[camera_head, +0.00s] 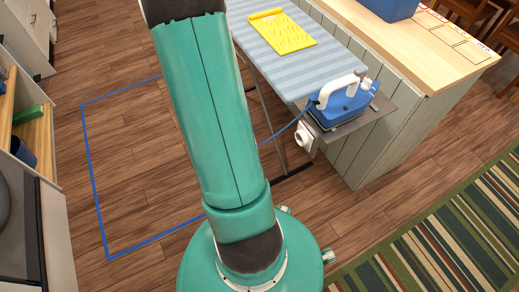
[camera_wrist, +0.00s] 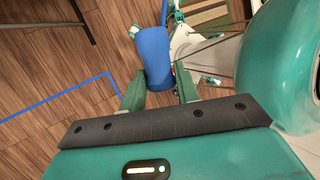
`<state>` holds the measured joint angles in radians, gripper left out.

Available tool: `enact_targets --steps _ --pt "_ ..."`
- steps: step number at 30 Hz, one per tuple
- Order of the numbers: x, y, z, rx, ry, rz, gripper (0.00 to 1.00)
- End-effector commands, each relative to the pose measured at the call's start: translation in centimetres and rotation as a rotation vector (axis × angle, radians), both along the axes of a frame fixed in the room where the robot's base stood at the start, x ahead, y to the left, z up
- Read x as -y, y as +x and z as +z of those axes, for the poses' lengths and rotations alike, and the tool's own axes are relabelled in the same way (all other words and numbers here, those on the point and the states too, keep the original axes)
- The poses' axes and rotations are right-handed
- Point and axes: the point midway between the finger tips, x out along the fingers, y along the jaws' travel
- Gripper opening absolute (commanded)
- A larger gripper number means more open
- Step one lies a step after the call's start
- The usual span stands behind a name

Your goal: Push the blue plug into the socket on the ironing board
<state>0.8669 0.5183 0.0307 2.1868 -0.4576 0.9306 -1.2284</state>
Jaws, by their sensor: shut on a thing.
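The blue plug (camera_wrist: 153,52) is between the fingers of my gripper (camera_wrist: 158,84) in the wrist view, and the gripper is shut on it. The plug's far end points away from the palm, over the floor. In the head view my green arm hides the gripper and the plug. The white socket (camera_head: 303,136) hangs at the near end of the striped ironing board (camera_head: 285,65), below the iron rest. A blue cord (camera_head: 283,130) runs from the iron down behind my arm. The plug and socket do not show together in one view, so I cannot tell the gap between them.
A blue iron (camera_head: 345,104) stands on the metal rest (camera_head: 368,118). A yellow pad (camera_head: 281,33) lies on the board. A wooden-topped counter (camera_head: 440,60) is to the right. Blue tape (camera_head: 94,180) outlines open floor at left. A striped rug (camera_head: 450,240) lies lower right.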

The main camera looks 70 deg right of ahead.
Motion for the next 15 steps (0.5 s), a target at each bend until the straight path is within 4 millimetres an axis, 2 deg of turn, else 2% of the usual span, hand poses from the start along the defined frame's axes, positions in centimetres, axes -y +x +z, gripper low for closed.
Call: enact_targets --steps 1,3,6,9,15 --pt "0.1 -2.6 0.2 -0.015 0.019 0.03 0.0" --pt "0.1 -5.3 0.4 -0.032 0.04 0.081 0.0" --pt "-0.2 -8.0 0.6 -0.052 0.063 0.132 0.0" --pt "-0.4 -9.3 0.7 -0.062 0.073 0.161 0.0" --pt "0.2 -10.0 0.7 -0.065 0.075 0.168 0.0"
